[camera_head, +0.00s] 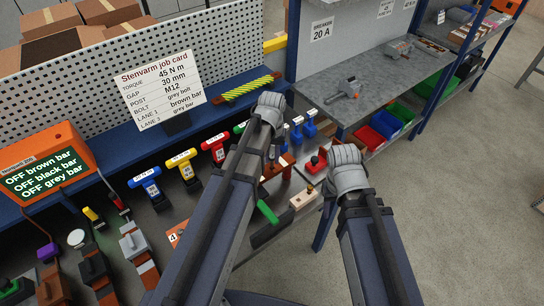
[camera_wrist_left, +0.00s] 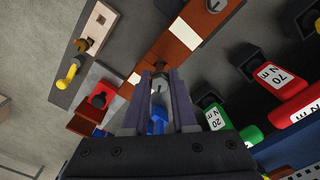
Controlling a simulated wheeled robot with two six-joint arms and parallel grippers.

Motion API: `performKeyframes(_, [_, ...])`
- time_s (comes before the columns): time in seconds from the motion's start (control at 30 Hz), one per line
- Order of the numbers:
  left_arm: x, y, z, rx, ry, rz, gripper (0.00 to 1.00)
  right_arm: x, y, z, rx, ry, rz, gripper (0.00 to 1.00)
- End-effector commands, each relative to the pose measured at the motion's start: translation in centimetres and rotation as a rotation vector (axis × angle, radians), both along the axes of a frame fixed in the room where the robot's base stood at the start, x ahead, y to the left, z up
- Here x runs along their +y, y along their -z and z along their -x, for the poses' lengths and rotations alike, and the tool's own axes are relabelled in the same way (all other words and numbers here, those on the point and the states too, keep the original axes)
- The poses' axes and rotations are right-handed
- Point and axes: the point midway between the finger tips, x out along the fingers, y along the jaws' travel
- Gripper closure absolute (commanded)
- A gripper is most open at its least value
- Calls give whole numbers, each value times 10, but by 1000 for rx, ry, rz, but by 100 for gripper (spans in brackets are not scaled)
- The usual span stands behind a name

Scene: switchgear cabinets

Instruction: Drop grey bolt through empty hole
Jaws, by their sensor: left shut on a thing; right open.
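In the left wrist view my left gripper (camera_wrist_left: 160,85) is shut on a small grey piece, apparently the grey bolt (camera_wrist_left: 159,88). Its dark end overlaps the brown bar (camera_wrist_left: 178,42) in that view; I cannot tell whether it touches or enters a hole. A blue shape shows between the fingers. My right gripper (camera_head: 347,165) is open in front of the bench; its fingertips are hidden.
Green (camera_wrist_left: 218,118) and red (camera_wrist_left: 290,90) labelled tools stand close beside the left gripper. A red clamp-like part (camera_wrist_left: 98,100) and a pale block (camera_wrist_left: 98,25) lie on the other side. The job card (camera_head: 163,85) and orange display (camera_head: 45,170) stand behind. The grey shelf (camera_head: 370,85) has free room.

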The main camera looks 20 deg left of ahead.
Motion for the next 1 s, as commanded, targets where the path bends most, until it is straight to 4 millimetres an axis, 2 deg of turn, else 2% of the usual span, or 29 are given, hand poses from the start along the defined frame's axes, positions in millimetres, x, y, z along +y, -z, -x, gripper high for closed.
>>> performKeyframes(1.0, [0, 26, 0, 0, 0, 0, 100, 0, 26, 0, 0, 0, 0, 50])
